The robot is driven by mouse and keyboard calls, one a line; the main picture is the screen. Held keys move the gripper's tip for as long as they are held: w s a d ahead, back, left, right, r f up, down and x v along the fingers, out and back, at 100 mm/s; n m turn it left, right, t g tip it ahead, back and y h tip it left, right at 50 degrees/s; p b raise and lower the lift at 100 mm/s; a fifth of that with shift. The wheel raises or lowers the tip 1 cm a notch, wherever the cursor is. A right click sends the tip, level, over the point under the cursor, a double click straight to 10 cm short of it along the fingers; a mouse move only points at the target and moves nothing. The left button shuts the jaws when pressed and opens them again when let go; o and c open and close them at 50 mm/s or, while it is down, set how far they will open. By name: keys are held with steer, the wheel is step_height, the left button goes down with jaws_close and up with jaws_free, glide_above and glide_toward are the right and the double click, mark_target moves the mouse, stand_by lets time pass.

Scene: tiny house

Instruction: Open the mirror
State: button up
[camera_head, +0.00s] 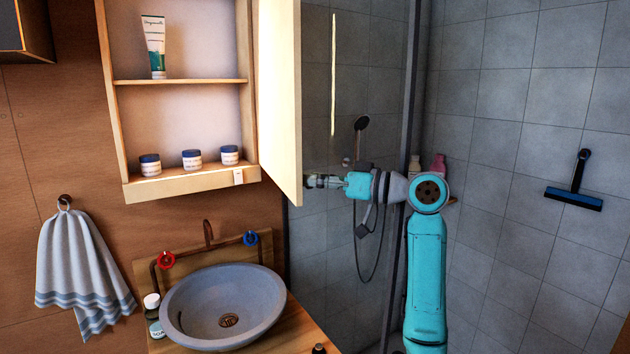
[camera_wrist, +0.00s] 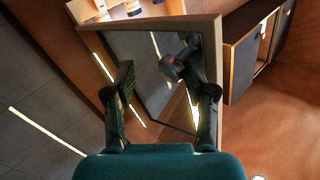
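The mirror is the door of a wall cabinet. In the head view the door (camera_head: 281,95) stands swung wide open, its pale inner side showing and its mirrored face turned away to the right. In the wrist view the mirror glass (camera_wrist: 140,55) in its light frame lies in front of my gripper, with a dark reflection in it. My gripper (camera_wrist: 165,95) has its two fingers spread apart with nothing held between them. In the head view my gripper (camera_head: 318,181) is beside the door's lower right corner, on the mirrored side. I cannot tell whether it touches the door.
The open cabinet (camera_head: 180,45) holds a tube (camera_head: 154,46) above and several jars (camera_head: 192,159) below. A basin (camera_head: 224,305) with a red and a blue tap stands below. A towel (camera_head: 80,262) hangs left. The tiled shower with a hand shower (camera_head: 361,124) is behind my arm.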

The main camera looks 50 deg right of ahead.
steer(key=v, duration=1.1)
steer(key=shift+s, duration=0.35)
steer(key=shift+d, duration=0.2)
steer(key=shift+s+a, duration=0.1)
